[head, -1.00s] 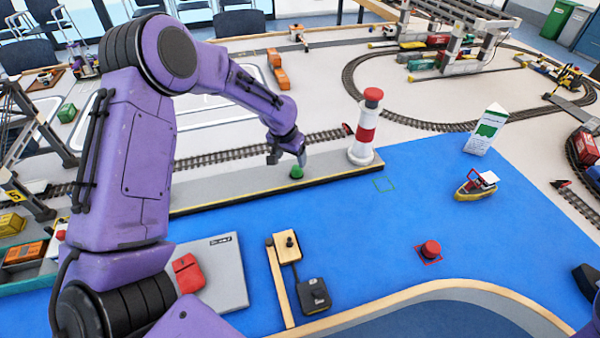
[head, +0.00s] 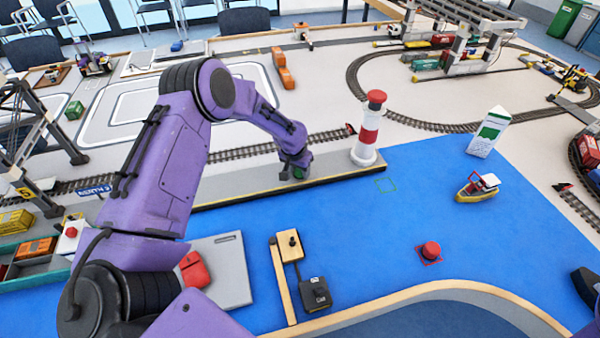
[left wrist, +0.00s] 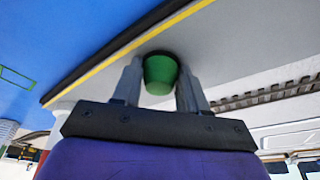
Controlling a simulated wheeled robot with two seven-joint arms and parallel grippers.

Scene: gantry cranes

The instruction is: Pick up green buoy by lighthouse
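The green buoy (head: 301,173) stands on the grey quay, left of the red-and-white lighthouse (head: 368,132). My left gripper (head: 293,168) is down at the buoy and partly covers it in the head view. In the left wrist view, the green buoy (left wrist: 160,74) sits between the two fingers of the left gripper (left wrist: 161,82), one close on each side. I cannot tell whether the fingers touch it. The buoy looks upright, with a dark shadow at its foot. My right gripper does not show clearly.
The quay (head: 235,187) has a yellow-and-black edge along the blue water mat (head: 350,225). A railway track runs behind it. A small boat (head: 478,187) and a red buoy (head: 431,250) lie to the right. A control box (head: 314,294) stands in front.

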